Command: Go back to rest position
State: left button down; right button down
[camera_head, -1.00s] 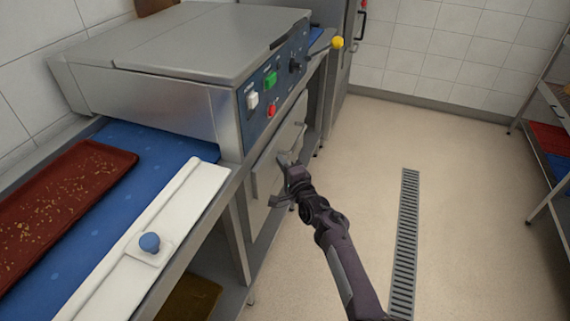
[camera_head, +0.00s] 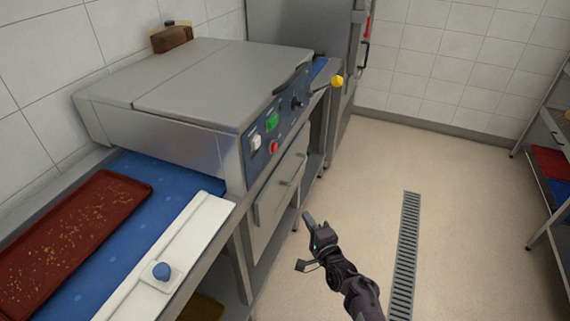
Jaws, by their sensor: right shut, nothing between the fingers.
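My right gripper (camera_head: 306,240) is in the lower middle of the head view. It is shut and empty, held over the floor to the right of the steel machine (camera_head: 180,85). It is apart from the machine's front door and its handle (camera_head: 293,170). My left gripper is not in view.
A blue conveyor belt (camera_head: 172,183) with a dark red tray (camera_head: 68,235) of crumbs runs out of the machine at left. A yellow ball knob (camera_head: 337,81) sticks out beyond the machine. A rack (camera_head: 548,215) stands at right. The floor around the drain (camera_head: 405,250) is clear.

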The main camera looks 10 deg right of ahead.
jog(key=s+f+n+g+h, duration=0.1)
jog(key=s+f+n+g, duration=0.3)
jog(key=s+f, duration=0.75)
jog(key=s+f+n+g, duration=0.5)
jog(key=s+f, duration=0.4)
jog(key=f, duration=0.6)
jog(key=s+d+f+n+g+h, duration=0.1)
jog(key=s+d+f+n+g, duration=0.1)
jog(key=s, duration=0.8)
jog(key=s+d+f+n+g+h, duration=0.1)
jog(key=s+d+f+n+g, duration=0.1)
jog(key=s+f, duration=0.4)
jog(key=s+d+f+n+g+h, duration=0.1)
jog(key=s+d+f+n+g, duration=0.1)
jog(key=s, duration=1.3)
notch_tip(320, 180, down, 2)
jog(key=n+g, duration=0.1)
jog(key=n, duration=0.1)
jog(key=shift+s+d+n+g, duration=0.3)
jog(key=shift+s+d+n, duration=0.05)
jog(key=shift+n, duration=0.05)
jog(key=shift+f, duration=0.1)
